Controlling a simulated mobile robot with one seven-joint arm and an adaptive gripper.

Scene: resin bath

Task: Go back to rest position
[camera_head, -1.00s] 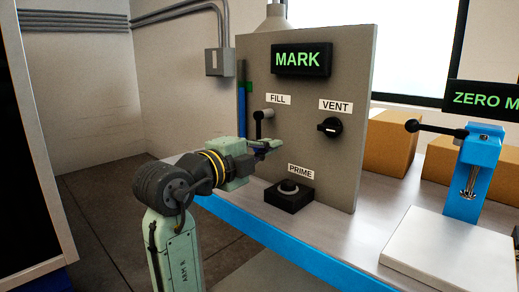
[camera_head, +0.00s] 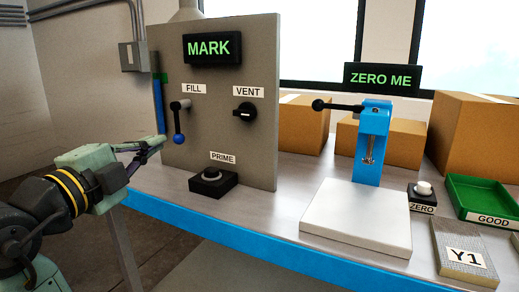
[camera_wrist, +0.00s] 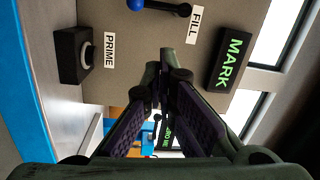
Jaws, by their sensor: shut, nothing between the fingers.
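My gripper (camera_head: 155,145) is shut and empty, close to the left edge of the grey panel (camera_head: 215,130). Its fingertips look left of and apart from the FILL lever (camera_head: 178,122), whose blue knob hangs down. My arm reaches in from the lower left. In the wrist view, turned on its side, the fingers (camera_wrist: 156,78) meet in front of the panel (camera_wrist: 125,60). The FILL lever's blue knob (camera_wrist: 135,4) shows at the top edge.
The panel carries a MARK display (camera_head: 212,48), a VENT knob (camera_head: 245,115) and a PRIME button (camera_head: 212,178). To the right stand a blue lever stand (camera_head: 373,145) with a white plate (camera_head: 355,220), a ZERO button (camera_head: 423,190), a green GOOD tray (camera_head: 485,190) and cardboard boxes (camera_head: 395,140).

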